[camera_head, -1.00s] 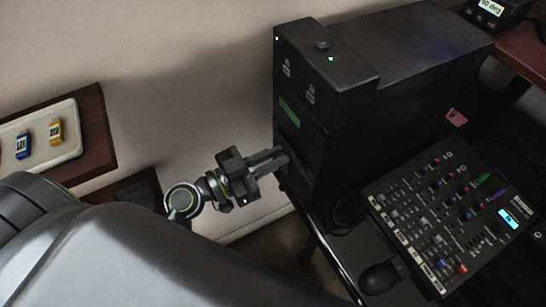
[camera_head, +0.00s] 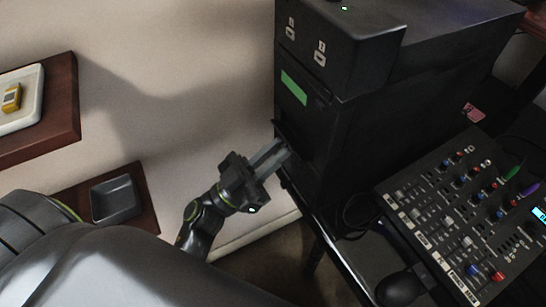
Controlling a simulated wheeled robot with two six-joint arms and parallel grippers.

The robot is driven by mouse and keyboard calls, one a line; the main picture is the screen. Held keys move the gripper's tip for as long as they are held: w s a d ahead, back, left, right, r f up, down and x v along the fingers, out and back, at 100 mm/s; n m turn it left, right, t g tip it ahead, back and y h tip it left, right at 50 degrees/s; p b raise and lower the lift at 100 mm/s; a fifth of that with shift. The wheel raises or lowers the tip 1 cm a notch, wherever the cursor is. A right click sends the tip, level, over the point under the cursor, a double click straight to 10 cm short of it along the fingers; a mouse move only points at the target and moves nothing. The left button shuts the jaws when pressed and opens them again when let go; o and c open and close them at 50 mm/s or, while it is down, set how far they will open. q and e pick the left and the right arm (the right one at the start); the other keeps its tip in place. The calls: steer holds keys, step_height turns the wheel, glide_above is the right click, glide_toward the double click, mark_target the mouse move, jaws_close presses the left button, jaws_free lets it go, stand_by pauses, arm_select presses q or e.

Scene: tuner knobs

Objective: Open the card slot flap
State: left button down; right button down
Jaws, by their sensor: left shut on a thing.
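A tall black cabinet (camera_head: 345,125) stands right of centre, with a green label (camera_head: 294,87) on its left-facing front. My left gripper (camera_head: 280,152) is at that front, below the green label. Its fingers are shut on a dark part at the cabinet's front, which I take to be the card slot flap (camera_head: 284,136). The fingers and the dark surface hide most of the flap, so I cannot tell how far it is open. My right gripper is not in view.
A mixer (camera_head: 465,215) with knobs and sliders lies on the dark table right of the cabinet. A black rounded object (camera_head: 402,287) is in front of it. Shelves with a white tray (camera_head: 22,100) and a grey tray (camera_head: 115,199) are at the left.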

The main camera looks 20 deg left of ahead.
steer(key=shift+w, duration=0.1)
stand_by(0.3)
arm_select(q)
steer(key=c, duration=1.4)
jaws_free()
